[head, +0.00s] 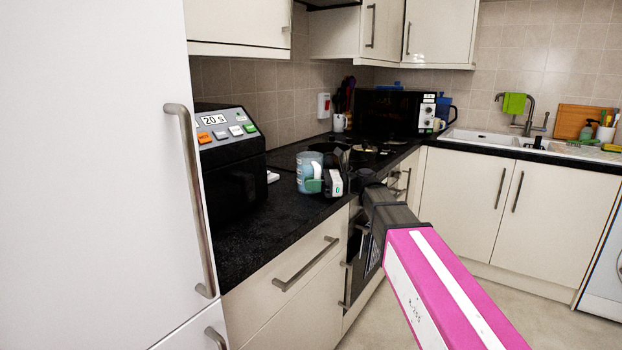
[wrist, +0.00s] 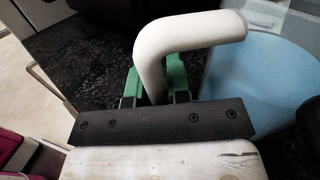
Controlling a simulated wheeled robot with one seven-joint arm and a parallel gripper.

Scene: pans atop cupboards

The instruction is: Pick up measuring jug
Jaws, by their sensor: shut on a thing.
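The measuring jug (head: 308,162) is light blue with a white handle. In the head view it is at the front part of the dark worktop, just left of my gripper (head: 318,185). In the wrist view its blue body (wrist: 262,85) is on the right, and the white handle (wrist: 190,35) bends down between my gripper's green fingers (wrist: 160,85). My gripper is shut on the handle. I cannot tell whether the jug's base touches the worktop. Its lower side is partly hidden by a green finger.
A black microwave (head: 235,175) with coloured buttons stands left of the jug on the worktop (head: 260,226). The hob (head: 362,152) is behind it, with another black appliance (head: 385,113) further back. Drawer handles (head: 306,264) stick out below the worktop. A tall white cabinet (head: 100,180) stands at left.

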